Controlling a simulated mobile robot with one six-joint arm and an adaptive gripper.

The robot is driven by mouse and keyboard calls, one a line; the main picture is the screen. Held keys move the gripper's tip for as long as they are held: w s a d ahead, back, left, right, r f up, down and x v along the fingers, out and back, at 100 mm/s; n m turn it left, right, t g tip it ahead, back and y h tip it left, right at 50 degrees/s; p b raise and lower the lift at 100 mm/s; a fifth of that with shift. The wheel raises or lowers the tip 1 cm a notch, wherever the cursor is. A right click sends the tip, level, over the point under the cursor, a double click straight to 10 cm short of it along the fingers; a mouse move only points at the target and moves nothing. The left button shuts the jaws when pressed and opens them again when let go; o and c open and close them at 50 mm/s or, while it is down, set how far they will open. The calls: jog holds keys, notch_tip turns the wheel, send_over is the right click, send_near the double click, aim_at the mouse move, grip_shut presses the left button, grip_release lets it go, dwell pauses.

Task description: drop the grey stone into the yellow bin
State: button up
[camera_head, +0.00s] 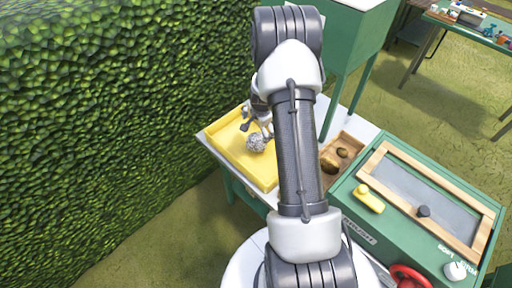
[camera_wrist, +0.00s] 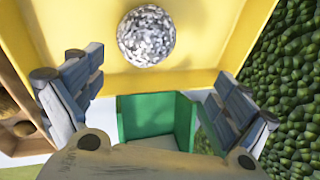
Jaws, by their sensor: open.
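The grey stone (camera_head: 256,143) is a round, speckled grey-white lump inside the yellow bin (camera_head: 222,133), a shallow square tray. In the wrist view the stone (camera_wrist: 146,36) appears over the yellow floor of the bin (camera_wrist: 200,80), near the top of the picture. My gripper (camera_head: 257,128) is just above the bin beside the stone, pointing down. In the wrist view the fingers of my gripper (camera_wrist: 160,75) are spread wide, with nothing between them. The stone is apart from both fingers there. My arm hides part of the bin's right side in the head view.
A wooden tray (camera_head: 352,138) with brown lumps stands right of the bin. A green machine (camera_head: 350,213) carries a wood-framed grey panel with a dark knob-like piece (camera_head: 424,211), a yellow handle (camera_head: 369,199) and a red wheel (camera_head: 410,277). A hedge (camera_head: 110,120) rises at left.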

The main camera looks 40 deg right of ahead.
jog(key=v, duration=1.2)
jog(key=shift+w+r, duration=0.1)
jog(key=shift+w, duration=0.05)
jog(key=s+a+r+n, duration=0.3)
jog(key=a+r+n, duration=0.2)
jog(key=a+r, duration=0.35)
jog(key=s+a+r+n, duration=0.3)
jog(key=a+r+n, duration=0.1)
jog(key=a+r, duration=0.45)
jog(key=s+a+r+n+y, duration=0.1)
jog(key=s+a+n, duration=0.3)
jog(key=s+a, duration=0.2)
jog(key=s+a+r+n+t, duration=0.1)
jog(key=s+a+n, duration=0.4)
jog(key=s, duration=0.6)
jog(key=shift+a+r+n+y, duration=0.3)
jog(key=shift+a+r+y, duration=0.15)
jog(key=shift+r, duration=0.35)
jog(key=shift+s, duration=0.1)
jog(key=shift+c, duration=0.2)
